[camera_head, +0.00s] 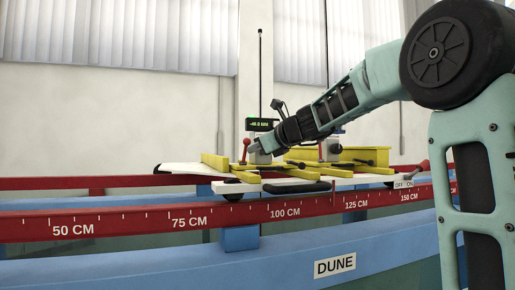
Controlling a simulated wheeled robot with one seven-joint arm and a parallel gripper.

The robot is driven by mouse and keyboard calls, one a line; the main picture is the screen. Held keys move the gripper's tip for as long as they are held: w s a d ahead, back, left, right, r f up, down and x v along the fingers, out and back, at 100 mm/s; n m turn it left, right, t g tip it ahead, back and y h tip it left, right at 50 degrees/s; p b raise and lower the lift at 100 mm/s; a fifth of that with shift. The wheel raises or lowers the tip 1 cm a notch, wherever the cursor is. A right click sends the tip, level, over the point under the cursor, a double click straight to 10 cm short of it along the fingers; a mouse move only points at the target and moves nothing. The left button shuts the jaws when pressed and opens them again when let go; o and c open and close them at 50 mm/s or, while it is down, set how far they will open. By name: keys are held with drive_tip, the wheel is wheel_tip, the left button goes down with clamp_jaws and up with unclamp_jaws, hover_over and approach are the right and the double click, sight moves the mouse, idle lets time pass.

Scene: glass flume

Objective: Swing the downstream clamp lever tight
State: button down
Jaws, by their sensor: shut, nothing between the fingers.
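A small upright lever with a red knob (246,143) stands on the carriage (238,187), at the left end of the yellow blocks. My gripper (254,150) reaches in from the right and is shut and empty, its tip close to the right of this lever. I cannot tell whether they touch. A second red-knobbed lever (320,146) stands farther right, partly behind my arm. Nothing marks which lever is the downstream one.
Yellow beams (216,161) lie on the carriage, which sits over the red scale rail (140,220). A green digital display (262,124) stands behind the gripper. At right, a lever with a red ball (424,163) rises by an OFF/ON plate (404,184). A blue beam (200,273) runs in front.

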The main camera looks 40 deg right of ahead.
drive_tip(key=shift+w+r, duration=0.15)
drive_tip(key=shift+r, duration=0.05)
drive_tip(key=w+r+p, duration=0.1)
drive_tip(key=w, duration=0.1)
drive_tip(key=w+d+r+p, duration=0.1)
drive_tip(key=r+p, duration=0.1)
drive_tip(key=shift+w+d, duration=0.1)
drive_tip(key=shift+w, duration=0.25)
idle(0.5)
idle(0.6)
